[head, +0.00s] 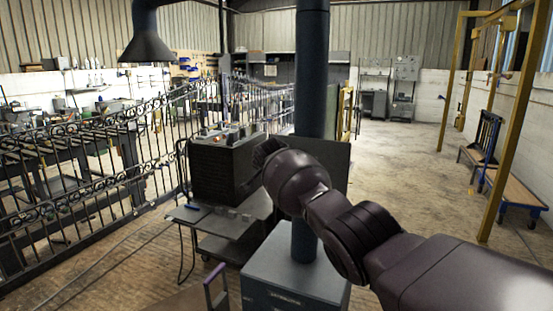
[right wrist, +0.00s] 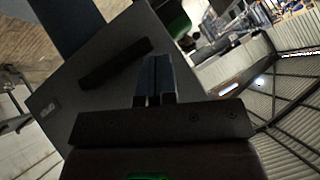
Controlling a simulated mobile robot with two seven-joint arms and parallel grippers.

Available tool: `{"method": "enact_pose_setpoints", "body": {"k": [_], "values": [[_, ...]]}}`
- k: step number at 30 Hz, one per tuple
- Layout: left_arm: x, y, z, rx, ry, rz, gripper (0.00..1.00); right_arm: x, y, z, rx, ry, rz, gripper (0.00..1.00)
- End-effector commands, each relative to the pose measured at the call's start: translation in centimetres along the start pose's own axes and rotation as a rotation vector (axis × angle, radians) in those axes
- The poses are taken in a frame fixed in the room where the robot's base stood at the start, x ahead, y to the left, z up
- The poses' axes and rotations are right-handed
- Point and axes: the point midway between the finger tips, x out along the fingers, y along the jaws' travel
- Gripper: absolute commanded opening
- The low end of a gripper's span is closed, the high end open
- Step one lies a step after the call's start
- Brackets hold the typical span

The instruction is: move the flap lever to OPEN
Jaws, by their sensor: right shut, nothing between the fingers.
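In the right wrist view a flat grey plate (right wrist: 95,115) carries a dark straight bar (right wrist: 115,63), which looks like the flap lever. It slants up to the right. A small pale label (right wrist: 47,108) near the plate's left edge is too small to read. My right gripper (right wrist: 157,60) is shut and empty; its fingertips show just right of and below the bar's right end, with no visible contact. In the head view the plate (head: 335,165) stands at the blue duct (head: 311,80), partly hidden by my right wrist. The lever is hidden there. My left gripper is not in view.
A blue-grey box (head: 295,278) stands at the duct's foot. A dark block-like unit (head: 222,168) on a small grey table (head: 222,222) is left of the duct. A scroll gate (head: 75,190) runs along the left.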

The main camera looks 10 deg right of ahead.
Motion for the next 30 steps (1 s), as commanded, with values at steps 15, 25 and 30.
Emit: {"method": "enact_pose_setpoints", "body": {"k": [15,25,30], "values": [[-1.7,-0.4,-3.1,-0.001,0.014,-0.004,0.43,-5.0,-0.1,-0.1,-0.001,0.002,-0.002,0.0],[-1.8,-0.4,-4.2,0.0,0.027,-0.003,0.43,-8.0,0.0,-0.1,0.0,0.001,-0.002,0.0],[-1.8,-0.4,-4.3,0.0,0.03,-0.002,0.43,-8.7,0.0,-0.1,0.001,0.002,-0.001,0.0]]}}
